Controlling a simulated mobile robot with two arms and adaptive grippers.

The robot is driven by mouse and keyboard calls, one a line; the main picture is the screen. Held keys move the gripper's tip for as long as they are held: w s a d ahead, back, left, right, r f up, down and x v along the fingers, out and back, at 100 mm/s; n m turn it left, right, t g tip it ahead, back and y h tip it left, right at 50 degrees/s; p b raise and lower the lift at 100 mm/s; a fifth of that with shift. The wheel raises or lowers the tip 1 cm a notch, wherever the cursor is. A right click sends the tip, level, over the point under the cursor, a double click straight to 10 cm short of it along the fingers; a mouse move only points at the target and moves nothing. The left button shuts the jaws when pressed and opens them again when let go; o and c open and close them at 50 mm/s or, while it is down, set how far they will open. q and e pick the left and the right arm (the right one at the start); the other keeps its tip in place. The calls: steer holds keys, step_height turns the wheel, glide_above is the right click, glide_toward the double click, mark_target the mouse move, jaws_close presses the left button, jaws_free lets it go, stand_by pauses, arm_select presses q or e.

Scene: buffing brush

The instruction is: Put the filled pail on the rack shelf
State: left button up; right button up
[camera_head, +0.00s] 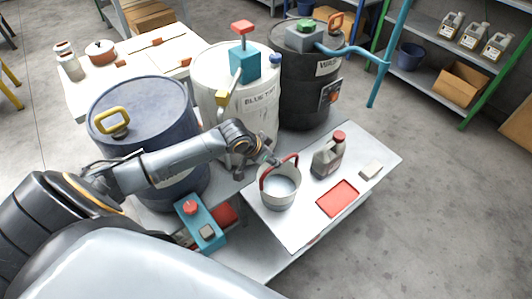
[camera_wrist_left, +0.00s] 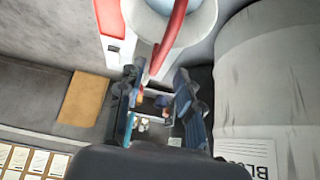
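The white pail (camera_head: 279,192) with a red handle stands on the light bench (camera_head: 300,220) and holds pale bluish liquid. Its red handle is raised. My left gripper (camera_head: 271,160) reaches in from the left, at the handle on the pail's far-left side. In the left wrist view, the fingers (camera_wrist_left: 157,80) are apart, with the red handle (camera_wrist_left: 168,45) between them and a gap visible. The pail (camera_wrist_left: 190,32) is partly cut off at the top there. The rack shelf (camera_head: 425,80) stands at the back right, with green posts. My right gripper is out of view.
A grey bottle with a red cap (camera_head: 327,160), a red tray (camera_head: 337,199) and a pale block (camera_head: 371,170) share the bench. Blue (camera_head: 160,130), white (camera_head: 215,85) and black (camera_head: 300,85) drums stand behind. The rack holds bottles, a blue bucket (camera_head: 410,56) and a box (camera_head: 461,85).

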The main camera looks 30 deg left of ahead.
arm_select(q)
steer(key=v, duration=0.5)
steer(key=shift+r, duration=0.15)
